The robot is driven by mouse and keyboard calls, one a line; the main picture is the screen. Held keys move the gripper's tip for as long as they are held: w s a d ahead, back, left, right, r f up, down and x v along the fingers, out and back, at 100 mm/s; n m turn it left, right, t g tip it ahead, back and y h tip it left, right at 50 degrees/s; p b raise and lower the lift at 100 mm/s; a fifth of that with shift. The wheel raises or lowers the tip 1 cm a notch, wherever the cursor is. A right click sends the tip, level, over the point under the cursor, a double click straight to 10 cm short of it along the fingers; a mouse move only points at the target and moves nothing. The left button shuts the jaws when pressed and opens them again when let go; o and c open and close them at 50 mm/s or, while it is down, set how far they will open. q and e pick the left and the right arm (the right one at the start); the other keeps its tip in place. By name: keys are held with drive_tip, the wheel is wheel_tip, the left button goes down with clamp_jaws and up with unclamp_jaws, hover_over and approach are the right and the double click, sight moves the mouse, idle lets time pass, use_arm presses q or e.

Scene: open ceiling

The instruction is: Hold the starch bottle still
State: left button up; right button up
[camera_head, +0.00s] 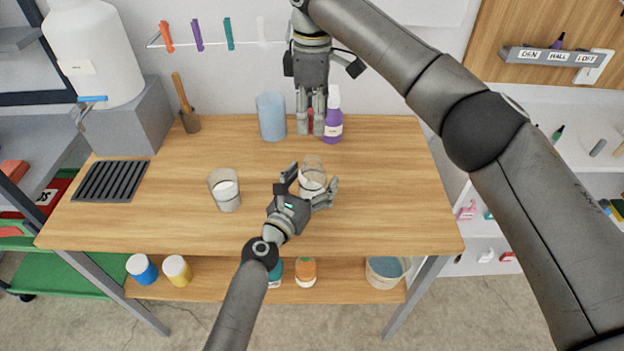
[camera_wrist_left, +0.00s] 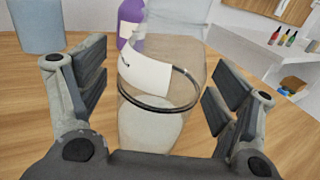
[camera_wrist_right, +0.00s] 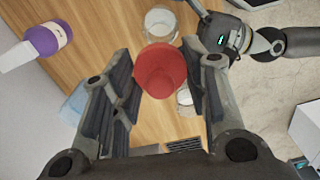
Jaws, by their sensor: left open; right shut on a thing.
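A clear container with whitish contents, a dark band and a pale label (camera_wrist_left: 145,72) stands on the table between the fingers of my left gripper (camera_head: 311,180). It also shows in the head view (camera_head: 313,167). The label's writing cannot be read, so I cannot confirm it is the starch bottle. My left gripper is open, one finger on each side, with gaps visible in the left wrist view. My right gripper (camera_head: 312,122) is shut on a red cup (camera_wrist_right: 160,72) at the table's back. A purple bottle (camera_head: 334,125) with a white label stands upright just right of it.
A second clear glass with white contents (camera_head: 225,190) stands left of my left gripper. The table's right side is clear.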

use_arm(q)
drive_tip(key=c, duration=1.2)
use_arm(e)
drive_tip(key=n, duration=0.1)
hover_over(313, 159)
wheel_tip(313, 159, down, 4)
drive_tip(key=shift+f, duration=2.05)
drive_tip(key=shift+f, duration=1)
idle(0.7)
drive_tip(key=o, duration=1.3)
drive_tip(key=shift+c, duration=0.2)
drive_tip(key=shift+r, duration=0.1)
drive_tip(key=shift+r, duration=2.9)
drive_tip(key=shift+c, duration=0.4)
